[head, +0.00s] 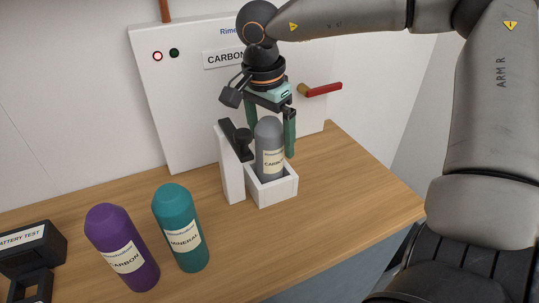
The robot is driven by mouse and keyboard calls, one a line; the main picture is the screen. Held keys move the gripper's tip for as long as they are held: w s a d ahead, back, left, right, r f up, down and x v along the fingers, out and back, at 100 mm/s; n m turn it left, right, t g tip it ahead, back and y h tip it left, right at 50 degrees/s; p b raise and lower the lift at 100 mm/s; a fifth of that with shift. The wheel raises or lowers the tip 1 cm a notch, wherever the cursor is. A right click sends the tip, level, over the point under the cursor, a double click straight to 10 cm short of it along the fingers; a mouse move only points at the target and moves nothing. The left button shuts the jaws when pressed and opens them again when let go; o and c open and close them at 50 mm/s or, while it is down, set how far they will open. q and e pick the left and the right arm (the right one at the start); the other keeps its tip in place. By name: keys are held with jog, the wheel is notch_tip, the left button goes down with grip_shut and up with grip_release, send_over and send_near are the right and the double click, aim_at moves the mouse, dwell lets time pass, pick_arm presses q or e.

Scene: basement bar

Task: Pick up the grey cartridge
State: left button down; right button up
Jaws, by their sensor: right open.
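The grey cartridge (270,133) stands upright in a white square holder (287,188) on the wooden counter, with a cream label reading "CARBON" on its front. My right gripper (271,140) hangs above it, pointing down. Its two green fingers are spread, with the cartridge's domed top between them in the picture. The right finger shows beside the cartridge; the left finger is partly hidden behind a black clamp. I cannot tell whether the fingers touch the cartridge. My left gripper is not in view.
A black clamp (238,139) on a white post stands close left of the cartridge. A purple cartridge (122,246) and a teal cartridge (181,228) stand at front left, near a black battery tester (32,247). A white panel (185,110) with a red-handled lever (322,89) stands behind.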

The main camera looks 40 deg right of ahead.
grip_shut()
dwell(0.8)
